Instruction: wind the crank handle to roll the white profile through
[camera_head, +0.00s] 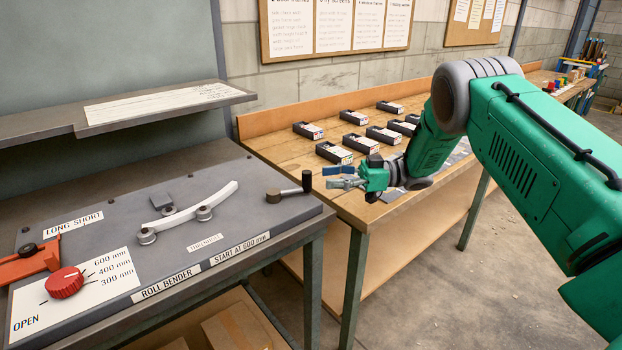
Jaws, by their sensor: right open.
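The white profile (208,207) is a curved strip lying across the rollers (204,213) on the grey roll bender (120,220). The crank handle (290,191) is at the right end of the bender's top, with a dark upright grip (307,181) at its right end. My right gripper (335,178) is open and empty. It is just to the right of the crank grip in the picture, its fingers pointing left toward it. I see no contact, though the depth between them is hard to judge. My left gripper is not in view.
A red dial (65,283) sits on a white plate marked 300 to 600 mm at the bender's front left, next to an orange block (30,264). Several black boxes (334,153) stand on the wooden bench (275,150) behind. A grey shelf (120,112) overhangs the bender's back.

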